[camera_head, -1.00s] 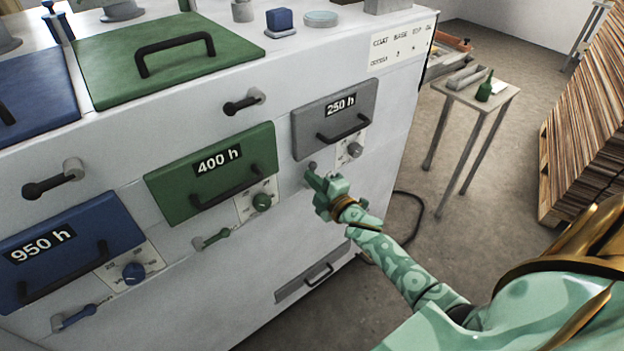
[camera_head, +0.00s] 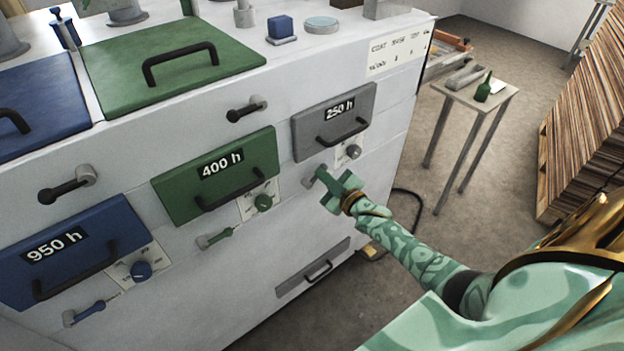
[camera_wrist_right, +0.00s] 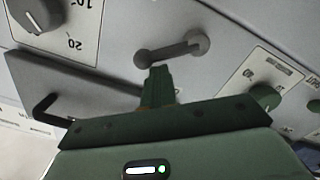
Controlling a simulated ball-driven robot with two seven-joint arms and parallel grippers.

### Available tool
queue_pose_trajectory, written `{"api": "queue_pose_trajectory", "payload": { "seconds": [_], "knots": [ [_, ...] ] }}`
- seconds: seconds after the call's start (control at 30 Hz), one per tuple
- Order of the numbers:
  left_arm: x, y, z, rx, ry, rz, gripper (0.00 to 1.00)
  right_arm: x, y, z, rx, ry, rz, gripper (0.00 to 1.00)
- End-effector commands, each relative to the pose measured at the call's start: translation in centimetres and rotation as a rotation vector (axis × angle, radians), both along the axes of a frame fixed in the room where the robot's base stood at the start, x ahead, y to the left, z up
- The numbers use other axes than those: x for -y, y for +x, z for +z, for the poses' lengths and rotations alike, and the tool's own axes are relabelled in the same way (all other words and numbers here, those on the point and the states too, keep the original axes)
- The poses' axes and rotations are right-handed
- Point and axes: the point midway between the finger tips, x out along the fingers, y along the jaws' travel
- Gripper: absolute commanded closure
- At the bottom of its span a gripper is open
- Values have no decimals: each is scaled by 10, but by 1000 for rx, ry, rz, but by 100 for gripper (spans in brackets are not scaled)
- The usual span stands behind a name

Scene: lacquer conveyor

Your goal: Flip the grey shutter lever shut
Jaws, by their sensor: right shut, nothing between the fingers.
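The grey shutter lever (camera_head: 308,182) sits on the white machine front, below the grey 250 h door (camera_head: 318,126). In the head view my right gripper covers most of it. In the right wrist view the lever (camera_wrist_right: 172,50) shows whole, lying nearly level, with its round pivot at right and its free end at left. My right gripper (camera_head: 322,175) is shut and empty. Its fingertips (camera_wrist_right: 158,72) are right by the lever's free end; whether they touch it I cannot tell. My left gripper is out of view.
A grey knob (camera_head: 353,152) is right of the lever, with the 250 h door handle (camera_head: 342,133) above. The green lever (camera_head: 218,237) and green knob (camera_head: 263,202) are at left. A small table (camera_head: 476,96) stands at right.

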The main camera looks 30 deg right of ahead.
Motion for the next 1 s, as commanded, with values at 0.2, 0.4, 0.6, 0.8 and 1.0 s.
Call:
{"api": "queue_pose_trajectory", "payload": {
  "seconds": [0.2,0.4,0.6,0.8,1.0],
  "knots": [
    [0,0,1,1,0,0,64,10,1,-7,-17,201,-1,100],
    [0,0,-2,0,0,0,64,16,1,-15,-31,375,0,100],
    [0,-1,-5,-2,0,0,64,20,1,-21,-42,515,0,100],
    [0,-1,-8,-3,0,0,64,22,1,-25,-43,537,-1,100],
    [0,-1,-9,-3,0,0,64,23,2,-27,-44,534,-1,100]
  ]
}}
